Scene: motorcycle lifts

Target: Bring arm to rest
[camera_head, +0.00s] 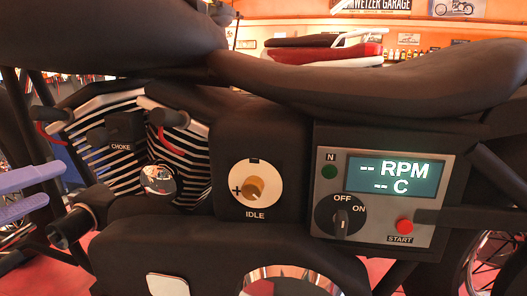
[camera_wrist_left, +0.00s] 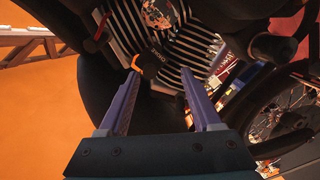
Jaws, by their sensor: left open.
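My left gripper (camera_head: 56,182) is at the left edge of the head view, with two purple fingers spread apart and nothing between them. It is beside the motorcycle's finned engine (camera_head: 100,115), left of the black choke block (camera_head: 125,128). In the left wrist view my left gripper (camera_wrist_left: 160,74) is open, its fingers pointing toward the engine fins and the choke part (camera_wrist_left: 148,64). From these views I cannot tell whether the fingertips touch anything. My right gripper is not in view.
The motorcycle fills most of the head view. Its control panel (camera_head: 440,232) has a display reading "-- RPM, -- C", a switch knob pointing at OFF (camera_head: 341,222) and a red START button (camera_head: 404,227). A brass idle knob (camera_head: 253,189) is left of it. A spoked wheel (camera_wrist_left: 280,115) shows right.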

